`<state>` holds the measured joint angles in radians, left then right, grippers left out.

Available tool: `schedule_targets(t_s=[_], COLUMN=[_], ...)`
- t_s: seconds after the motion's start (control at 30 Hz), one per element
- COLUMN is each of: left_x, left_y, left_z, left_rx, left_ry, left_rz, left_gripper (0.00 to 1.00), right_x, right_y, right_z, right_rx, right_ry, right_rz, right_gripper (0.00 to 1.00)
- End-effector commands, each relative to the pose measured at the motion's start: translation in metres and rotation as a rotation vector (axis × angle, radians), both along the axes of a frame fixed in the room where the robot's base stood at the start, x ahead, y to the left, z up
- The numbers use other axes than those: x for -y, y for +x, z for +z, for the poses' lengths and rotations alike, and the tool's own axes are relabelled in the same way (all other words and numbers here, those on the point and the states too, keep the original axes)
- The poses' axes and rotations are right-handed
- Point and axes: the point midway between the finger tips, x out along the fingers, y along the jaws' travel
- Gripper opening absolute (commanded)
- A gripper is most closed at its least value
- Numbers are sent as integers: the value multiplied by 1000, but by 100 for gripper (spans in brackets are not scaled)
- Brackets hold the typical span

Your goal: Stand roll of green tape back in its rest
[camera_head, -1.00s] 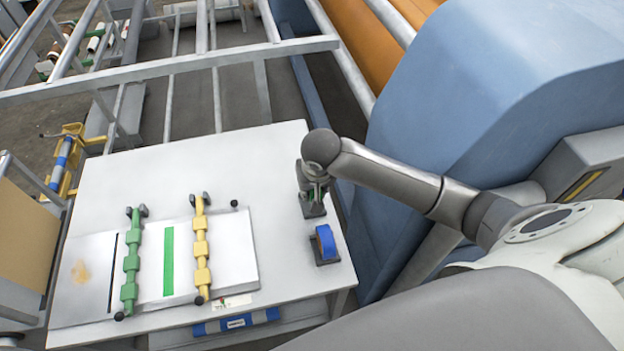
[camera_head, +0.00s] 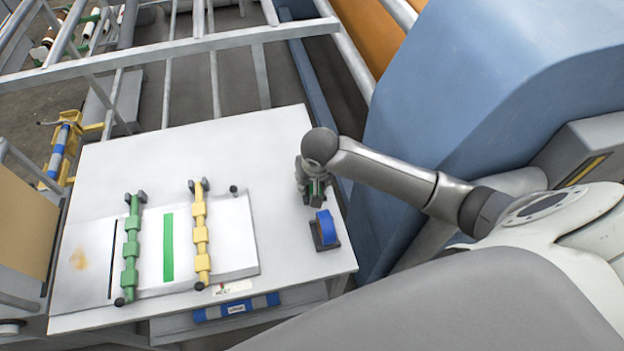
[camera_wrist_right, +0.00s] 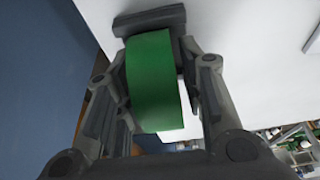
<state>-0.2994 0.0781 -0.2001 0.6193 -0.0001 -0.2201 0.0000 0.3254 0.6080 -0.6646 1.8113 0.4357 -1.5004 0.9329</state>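The roll of green tape (camera_wrist_right: 155,85) is between the two fingers of my right gripper (camera_wrist_right: 153,70), which looks shut on it. In the wrist view the roll is upright on edge, with its far end over a dark rest (camera_wrist_right: 150,20). I cannot tell whether the roll touches the rest. In the head view my right gripper (camera_head: 313,190) is low over the table's right side, hiding most of the tape and the dark rest (camera_head: 314,200). My left gripper is not in view.
A roll of blue tape (camera_head: 326,227) stands in its own dark rest just in front of my right gripper. A plate with green (camera_head: 131,250) and yellow (camera_head: 201,235) bars lies on the white table (camera_head: 250,150). A blue machine housing (camera_head: 460,100) is close on the right.

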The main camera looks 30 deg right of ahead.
Motion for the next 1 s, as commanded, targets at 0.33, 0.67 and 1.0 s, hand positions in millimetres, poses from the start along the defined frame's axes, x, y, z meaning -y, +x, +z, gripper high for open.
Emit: schedule_targets(t_s=[0.33,0.67,1.0], left_x=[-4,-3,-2], left_y=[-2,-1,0], left_z=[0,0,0], left_rx=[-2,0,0], left_ry=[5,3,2], left_rz=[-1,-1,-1], left_gripper=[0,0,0], right_x=[0,-3,-8], right_y=[0,-9,-28], right_z=[0,35,98], right_rx=[0,4,2], right_ry=[0,2,1], right_rz=[0,1,1], right_gripper=[50,50,50])
